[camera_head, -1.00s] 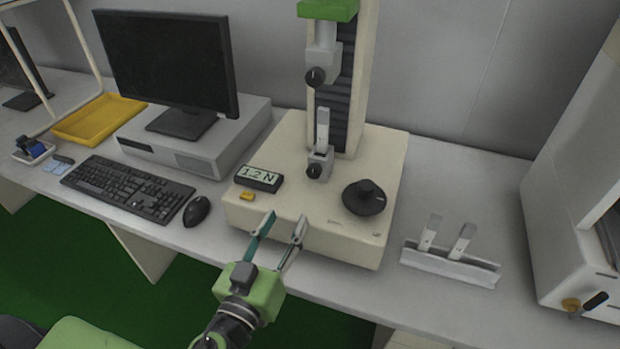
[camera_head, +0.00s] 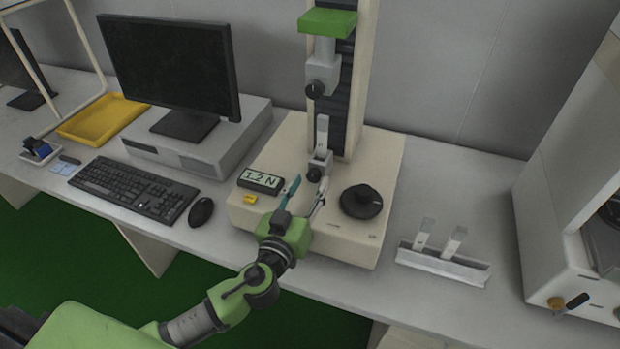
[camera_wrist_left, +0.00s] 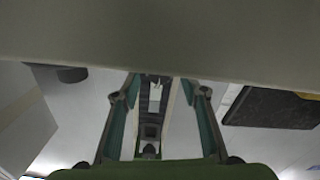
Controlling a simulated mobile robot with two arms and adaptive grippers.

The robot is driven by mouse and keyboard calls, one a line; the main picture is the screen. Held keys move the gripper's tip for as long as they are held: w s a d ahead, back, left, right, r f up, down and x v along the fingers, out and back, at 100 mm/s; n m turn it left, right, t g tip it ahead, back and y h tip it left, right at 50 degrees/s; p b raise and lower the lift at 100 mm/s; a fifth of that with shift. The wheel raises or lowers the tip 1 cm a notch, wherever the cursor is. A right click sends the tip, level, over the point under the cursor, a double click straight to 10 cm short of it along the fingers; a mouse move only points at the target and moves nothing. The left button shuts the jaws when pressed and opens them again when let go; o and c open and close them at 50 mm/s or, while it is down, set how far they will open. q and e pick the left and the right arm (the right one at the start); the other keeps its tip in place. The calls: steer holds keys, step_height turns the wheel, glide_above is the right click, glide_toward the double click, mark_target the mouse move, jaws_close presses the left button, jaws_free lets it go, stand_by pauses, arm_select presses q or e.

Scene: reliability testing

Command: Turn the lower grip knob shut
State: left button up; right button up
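The lower grip knob (camera_head: 314,174) is a small black knob on the front of the grey lower grip (camera_head: 321,160). The grip stands on the tester's beige base (camera_head: 345,243) and holds a pale upright specimen strip (camera_head: 322,132). My left gripper (camera_head: 309,183) is open and empty. Its teal-lined fingertips are just in front of and below the knob, one on either side in the head view; contact cannot be told. In the left wrist view the open fingers (camera_wrist_left: 160,88) frame the strip (camera_wrist_left: 155,98); the lower knob cannot be made out there. My right gripper is not in view.
The upper grip's black knob (camera_head: 315,90) is above. A large black dial (camera_head: 361,202) stands right of the gripper; a 1.2 N display (camera_head: 261,179) and yellow button (camera_head: 250,199) are left. A specimen rack (camera_head: 444,264) lies right of the base.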

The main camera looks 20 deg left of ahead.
arm_select(q)
steer(key=shift+w, duration=0.55)
steer(key=c, duration=1.1)
